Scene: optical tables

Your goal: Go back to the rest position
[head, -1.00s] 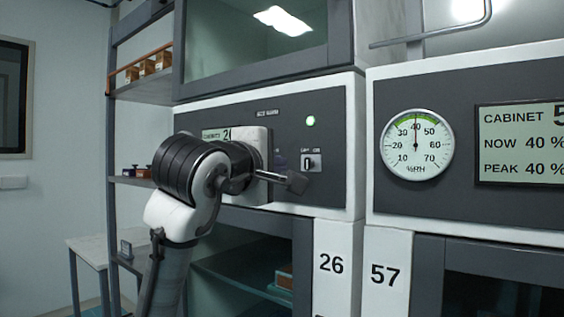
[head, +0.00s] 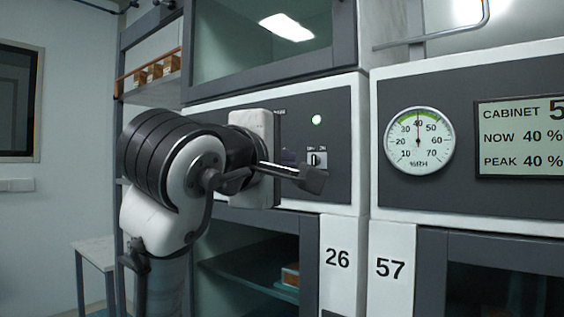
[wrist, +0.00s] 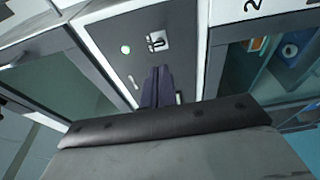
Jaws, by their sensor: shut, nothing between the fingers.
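My gripper (wrist: 159,72) shows in the wrist view as two dark purple fingers held together, with nothing between them. They point at the grey cabinet panel (wrist: 112,32), and I cannot tell the exact gap to it. The switch also shows in the wrist view (wrist: 156,41), just beyond the fingertips. My arm is raised and bent in front of cabinet 26.
A lit green lamp (head: 316,119) sits above the switch. A round humidity dial (head: 419,141) and a display (head: 521,138) are on the cabinet to the right. Glass doors (head: 262,47) lie above the panel. A shelf with small boxes (head: 155,73) stands at the left.

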